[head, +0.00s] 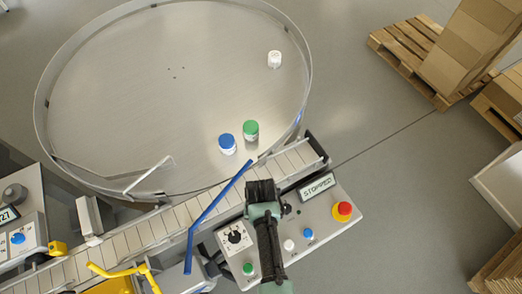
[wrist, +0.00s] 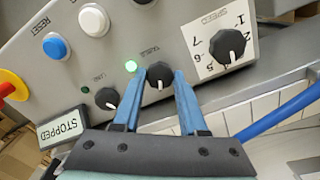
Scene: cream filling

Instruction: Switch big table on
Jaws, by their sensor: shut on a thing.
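The big round metal table (head: 130,90) with its raised rim fills the upper left of the head view. The control panel (head: 330,225) stands below it. My gripper (head: 263,188) reaches over the panel and hides part of it. In the wrist view my gripper (wrist: 160,76) has its blue fingers closed on both sides of the black TABLE knob (wrist: 159,79). The display (wrist: 64,128) reads STOPPED.
The SPEED dial (wrist: 229,43) is right of the fingers. The blue RESET button (wrist: 56,46), a white button (wrist: 93,20) and the red stop button (head: 342,210) are also on the panel. Blue (head: 227,143), green (head: 251,130) and white (head: 274,59) jars stand on the table.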

